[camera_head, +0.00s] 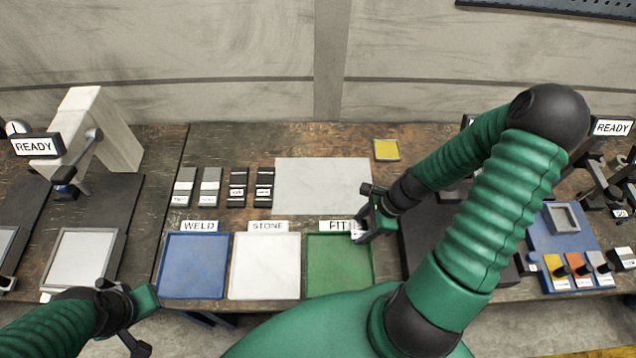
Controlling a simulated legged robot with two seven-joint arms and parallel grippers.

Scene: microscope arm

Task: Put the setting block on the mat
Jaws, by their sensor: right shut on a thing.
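A pale grey mat (318,180) lies flat at the back middle of the table, with nothing seen on it. My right gripper (364,218) is just past the mat's front right corner, above the back right of the green tray. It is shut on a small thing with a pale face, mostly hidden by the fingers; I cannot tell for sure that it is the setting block. My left gripper (140,318) is at the front left edge of the table, with its fingers apart and nothing between them.
Blue (193,265), white (264,265) and green (325,264) trays line the front, labelled WELD, STONE and FIT. Several labelled blocks (210,187) stand left of the mat. A small yellow square (386,150) lies behind it. Stands with READY signs (37,146) flank the middle.

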